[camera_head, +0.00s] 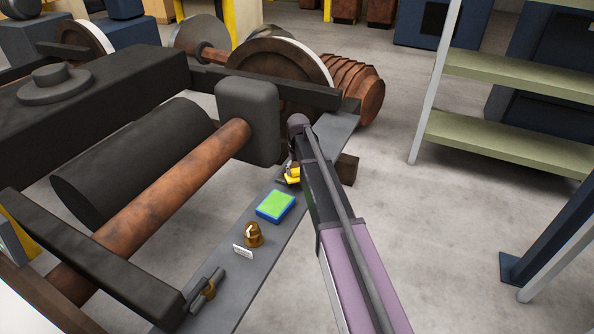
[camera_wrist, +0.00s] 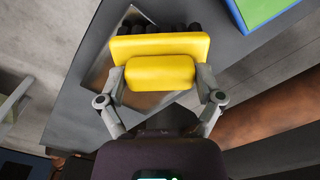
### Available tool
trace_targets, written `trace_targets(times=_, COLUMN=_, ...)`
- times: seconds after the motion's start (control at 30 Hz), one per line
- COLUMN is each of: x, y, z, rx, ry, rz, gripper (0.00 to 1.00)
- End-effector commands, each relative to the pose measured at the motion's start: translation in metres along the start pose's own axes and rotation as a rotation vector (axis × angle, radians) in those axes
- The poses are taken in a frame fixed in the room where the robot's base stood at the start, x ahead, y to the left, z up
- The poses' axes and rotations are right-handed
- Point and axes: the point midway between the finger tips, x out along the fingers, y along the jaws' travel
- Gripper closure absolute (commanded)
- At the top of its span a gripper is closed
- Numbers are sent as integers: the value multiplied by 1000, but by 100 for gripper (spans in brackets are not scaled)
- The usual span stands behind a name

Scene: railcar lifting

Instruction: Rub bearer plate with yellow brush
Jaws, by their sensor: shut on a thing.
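The yellow brush (camera_wrist: 160,72) with dark bristles is held between the two fingers of my gripper (camera_wrist: 160,85) in the wrist view. It also shows small and partly hidden in the head view (camera_head: 293,174). A thin metallic plate with a brownish sheen (camera_wrist: 150,101), which looks like the bearer plate, lies on the grey bench under the brush. The brush and fingers cover much of this plate. I cannot tell whether the bristles touch it. My arm hides most of this spot in the head view.
A green-topped blue block (camera_head: 275,205), a brass dome-shaped piece (camera_head: 253,235), a small label card (camera_head: 243,251) and a clamp-like part (camera_head: 205,288) stand along the narrow grey bench (camera_head: 310,178). A dark railcar frame with rusty axle (camera_head: 160,210) is close on the left. Shelving (camera_head: 510,150) stands right.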

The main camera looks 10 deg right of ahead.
Motion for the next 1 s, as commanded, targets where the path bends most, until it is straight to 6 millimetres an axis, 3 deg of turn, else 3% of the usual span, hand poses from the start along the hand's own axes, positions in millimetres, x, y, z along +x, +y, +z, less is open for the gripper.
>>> trace_targets(times=1.0, x=8, y=7, z=-8, rx=1, ry=0, rz=0, gripper=53)
